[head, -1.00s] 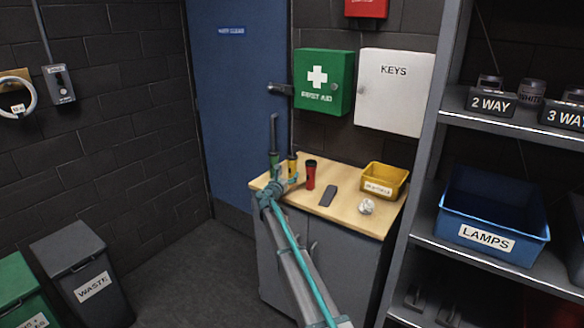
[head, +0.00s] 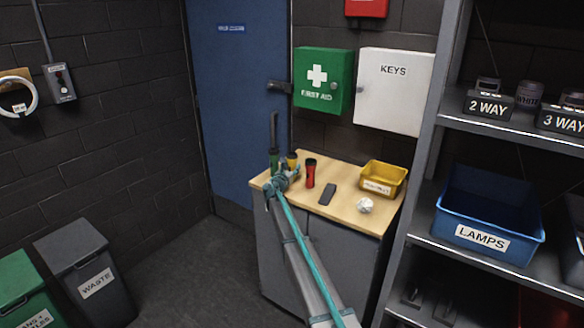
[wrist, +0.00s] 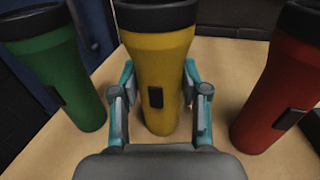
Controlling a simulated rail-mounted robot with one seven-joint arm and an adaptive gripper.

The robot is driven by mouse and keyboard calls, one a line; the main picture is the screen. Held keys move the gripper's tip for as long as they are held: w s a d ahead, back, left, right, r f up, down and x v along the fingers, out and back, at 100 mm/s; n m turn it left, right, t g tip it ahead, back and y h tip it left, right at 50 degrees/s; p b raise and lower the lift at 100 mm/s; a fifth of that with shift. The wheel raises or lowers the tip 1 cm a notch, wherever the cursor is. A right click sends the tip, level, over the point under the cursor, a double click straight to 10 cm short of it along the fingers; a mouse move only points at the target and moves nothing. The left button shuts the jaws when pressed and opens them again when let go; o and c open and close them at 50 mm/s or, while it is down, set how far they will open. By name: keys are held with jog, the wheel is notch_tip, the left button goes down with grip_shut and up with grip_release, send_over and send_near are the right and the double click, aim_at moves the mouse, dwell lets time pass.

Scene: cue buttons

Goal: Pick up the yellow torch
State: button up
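The yellow torch (head: 292,158) stands upright on the wooden cabinet top, partly hidden behind my gripper (head: 288,174) in the head view. In the wrist view the yellow torch (wrist: 158,75) is in the middle, black head at the top. My gripper (wrist: 160,90) is open, with one teal finger on each side of the torch. The fingers are close to its body; I see no clear grip on it. A green torch (wrist: 58,75) stands to the left and a red torch (wrist: 285,95) to the right, both outside the fingers.
On the cabinet top (head: 345,212) are a dark flat object (head: 327,194), a pale round object (head: 365,205) and a yellow bin (head: 384,178). A shelf unit (head: 424,150) stands to the right. The first aid box (head: 323,80) and key cabinet (head: 393,90) hang above.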

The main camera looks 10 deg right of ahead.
grip_shut()
jog(key=shift+r, duration=0.15)
